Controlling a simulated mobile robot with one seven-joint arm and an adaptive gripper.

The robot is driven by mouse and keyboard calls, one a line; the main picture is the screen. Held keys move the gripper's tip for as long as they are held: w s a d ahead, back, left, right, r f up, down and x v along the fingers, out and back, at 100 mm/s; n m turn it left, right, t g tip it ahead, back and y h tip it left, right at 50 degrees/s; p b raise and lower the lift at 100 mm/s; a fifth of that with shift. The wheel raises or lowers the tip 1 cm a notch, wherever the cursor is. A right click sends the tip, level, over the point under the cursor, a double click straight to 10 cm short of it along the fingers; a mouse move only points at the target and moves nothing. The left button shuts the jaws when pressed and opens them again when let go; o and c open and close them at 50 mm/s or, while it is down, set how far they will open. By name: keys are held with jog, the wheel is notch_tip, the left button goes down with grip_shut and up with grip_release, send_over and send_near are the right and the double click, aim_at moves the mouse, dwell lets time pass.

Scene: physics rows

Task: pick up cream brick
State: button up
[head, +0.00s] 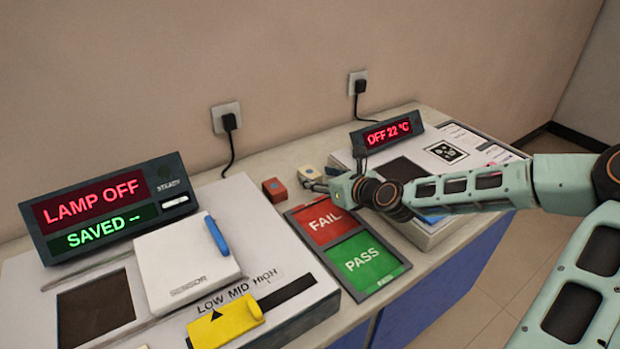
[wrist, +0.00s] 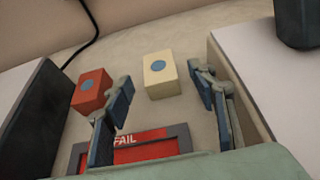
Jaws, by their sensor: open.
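The cream brick (wrist: 159,78) stands on the bench with a blue dot on its face. It lies beyond and between my fingertips in the wrist view, untouched as far as I can see. In the head view the cream brick (head: 306,173) shows just left of my gripper (head: 322,185), which partly hides it. My gripper (wrist: 160,88) is open and empty, one finger on each side of the gap.
A red brick (wrist: 92,89) with a blue dot sits just left of the cream one, near my left finger. The red FAIL pad (head: 324,221) and green PASS pad (head: 366,262) lie in front. White-topped units stand on both sides, and the wall is behind.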

aim_at(312, 174)
jog(key=shift+b+x, duration=0.6)
jog(key=shift+x, duration=2.2)
jog(key=shift+a, duration=0.1)
jog(key=shift+c, duration=0.3)
jog(key=shift+r, duration=0.1)
jog(key=c, duration=1.3)
